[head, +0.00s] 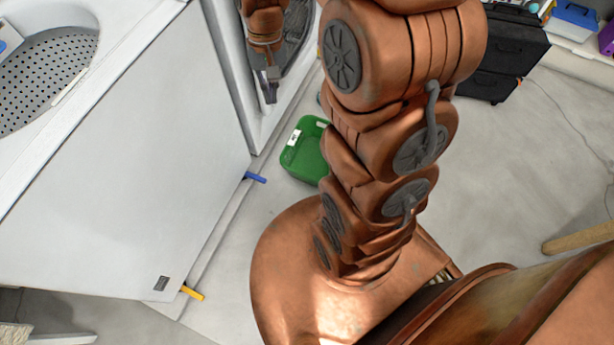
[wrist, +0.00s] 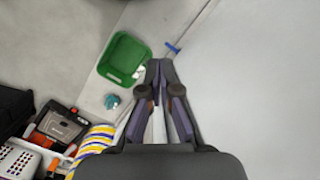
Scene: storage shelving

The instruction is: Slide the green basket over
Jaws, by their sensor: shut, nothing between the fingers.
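The green basket (head: 304,152) stands on the floor in the head view, beside the corner of the white cabinet. My arm hides part of its right side. It also shows in the wrist view (wrist: 122,57), left of and beyond the fingertips, open side up and seemingly empty, with a white label on its rim. My gripper (wrist: 158,66) is shut and empty. In the head view my gripper (head: 269,92) is small, at the upper middle, in front of the white cabinet's edge. I see a gap between it and the basket in the head view.
The white cabinet (head: 130,170) fills the left of the head view, with blue (head: 255,177) and yellow (head: 192,293) pieces at its base. A black case (head: 500,55) stands at upper right. A teal object (wrist: 111,101) lies near the basket.

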